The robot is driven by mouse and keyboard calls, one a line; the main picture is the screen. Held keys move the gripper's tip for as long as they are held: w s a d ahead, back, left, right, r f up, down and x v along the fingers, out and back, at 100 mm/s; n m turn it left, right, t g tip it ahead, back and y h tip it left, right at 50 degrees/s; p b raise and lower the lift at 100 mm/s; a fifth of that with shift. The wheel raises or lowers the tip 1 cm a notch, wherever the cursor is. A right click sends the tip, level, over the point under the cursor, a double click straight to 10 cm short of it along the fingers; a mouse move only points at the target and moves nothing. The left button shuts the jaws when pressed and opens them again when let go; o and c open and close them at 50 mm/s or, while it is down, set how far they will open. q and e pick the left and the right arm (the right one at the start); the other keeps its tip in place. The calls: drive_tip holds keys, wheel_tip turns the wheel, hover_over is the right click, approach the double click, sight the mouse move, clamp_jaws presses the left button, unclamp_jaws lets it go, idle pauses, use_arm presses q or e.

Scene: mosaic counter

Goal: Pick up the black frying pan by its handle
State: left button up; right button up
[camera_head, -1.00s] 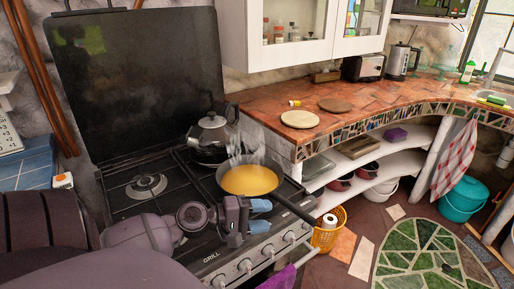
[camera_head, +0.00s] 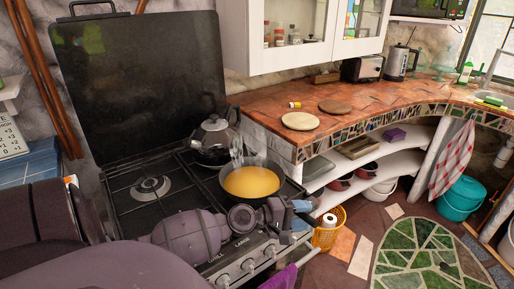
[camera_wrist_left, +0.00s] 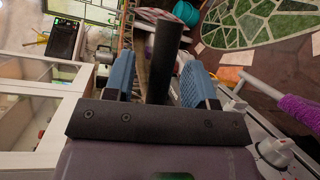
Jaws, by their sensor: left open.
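The black frying pan (camera_head: 222,190) sits on the front right of the stove, holding a yellow-orange content with steam rising from it. Its handle points toward the front right and is mostly hidden by my left gripper in the head view. My left gripper (camera_head: 303,215) is open at the handle, with its blue fingers spread. In the left wrist view, the dark handle (camera_wrist_left: 165,50) runs between the two blue fingers, with a gap visible on each side. My right gripper is not in view.
A kettle (camera_head: 213,135) stands on the burner behind the pan. Stove knobs (camera_head: 247,265) line the front edge below my left arm. A purple towel (camera_head: 280,279) hangs from the stove front. A yellow basket (camera_head: 327,238) stands on the floor at right.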

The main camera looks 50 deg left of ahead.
use_arm(q)
drive_tip(key=shift+w+d, duration=0.15)
drive_tip(key=shift+w, duration=0.05)
drive_tip(key=shift+c, duration=0.3)
clamp_jaws()
drive_tip(key=shift+f, duration=0.1)
idle(0.9)
drive_tip(key=shift+r, duration=0.2)
